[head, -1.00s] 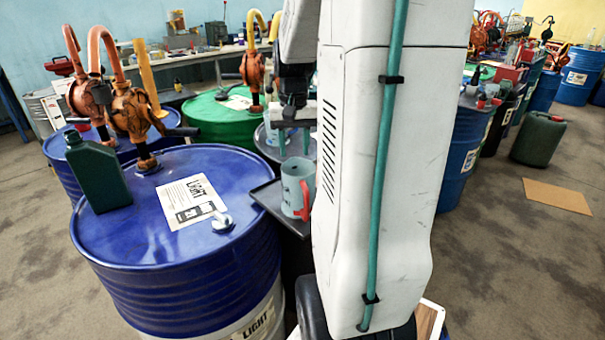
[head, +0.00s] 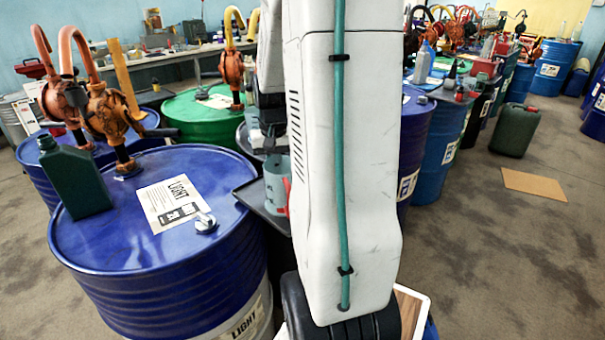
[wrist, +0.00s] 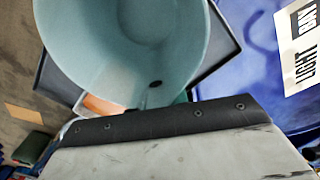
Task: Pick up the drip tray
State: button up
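The dark drip tray (head: 246,192) sits beside the near blue drum, partly hidden behind my white arm. A pale teal jug (head: 276,180) with a red handle stands at the tray. In the wrist view the jug (wrist: 130,45) fills the upper middle, with the dark tray rim (wrist: 52,88) showing on both sides of it. My gripper (head: 273,138) is a dark shape just above the jug in the head view, mostly covered by my arm. Its fingertips do not show clearly in either view, so I cannot tell its opening or any contact.
The blue drum (head: 160,255) carries a label sheet, a dark green bottle (head: 75,178) and an orange pump (head: 108,110). A green drum (head: 205,118) stands behind it. More drums (head: 440,150) line the right. Floor with cardboard (head: 534,184) is open at far right.

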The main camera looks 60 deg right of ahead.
grip_shut()
